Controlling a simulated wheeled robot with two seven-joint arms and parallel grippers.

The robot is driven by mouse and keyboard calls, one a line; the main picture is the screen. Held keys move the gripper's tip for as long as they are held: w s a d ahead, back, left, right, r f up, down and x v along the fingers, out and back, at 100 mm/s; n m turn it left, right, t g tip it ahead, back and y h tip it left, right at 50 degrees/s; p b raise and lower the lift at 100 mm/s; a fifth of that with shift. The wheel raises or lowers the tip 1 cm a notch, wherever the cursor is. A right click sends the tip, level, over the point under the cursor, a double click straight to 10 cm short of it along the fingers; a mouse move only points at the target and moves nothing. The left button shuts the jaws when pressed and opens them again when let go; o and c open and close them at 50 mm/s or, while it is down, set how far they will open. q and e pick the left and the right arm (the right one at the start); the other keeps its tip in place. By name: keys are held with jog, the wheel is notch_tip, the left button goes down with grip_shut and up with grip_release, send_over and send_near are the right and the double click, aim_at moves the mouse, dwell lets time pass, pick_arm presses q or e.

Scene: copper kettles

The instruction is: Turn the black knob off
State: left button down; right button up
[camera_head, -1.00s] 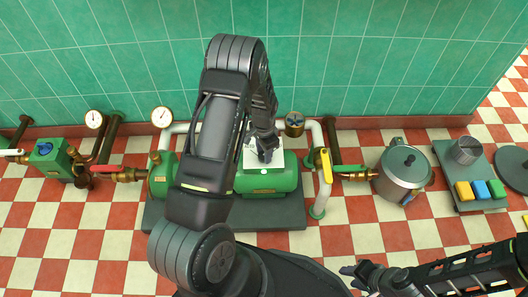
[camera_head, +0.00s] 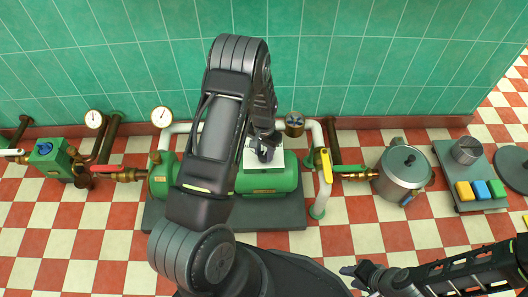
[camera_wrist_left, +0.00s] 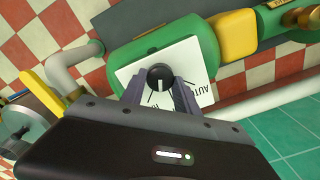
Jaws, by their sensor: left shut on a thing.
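The black knob (camera_wrist_left: 159,75) sits on a white label plate (camera_wrist_left: 198,60) on the green machine (camera_wrist_left: 160,42); a light pointer line on it points toward the bottom of the left wrist view. The plate reads AUTO at the right; lettering near the bottom is partly hidden by my fingers. My left gripper (camera_wrist_left: 158,92) is shut on the knob, one finger on each side. In the head view my left gripper (camera_head: 265,152) is over the white plate (camera_head: 249,160) and hides the knob. My right gripper (camera_head: 352,273) is at the bottom, away from the machine, its fingers unclear.
A yellow-handled valve (camera_head: 326,165) on a pale green pipe stands right of the machine. Further right are a metal pot (camera_head: 402,178) and a grey panel (camera_head: 462,195) with coloured blocks. A red-handled valve (camera_head: 110,169) and gauges are at the left. The tiled wall is behind.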

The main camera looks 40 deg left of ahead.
aim_at(264, 154)
pick_arm(q)
jog(key=shift+n, duration=2.2)
jog(key=c, duration=0.9)
grip_release()
notch_tip(264, 154, up, 8)
jog(key=shift+f+p, duration=0.1)
jog(key=shift+p, duration=1.1)
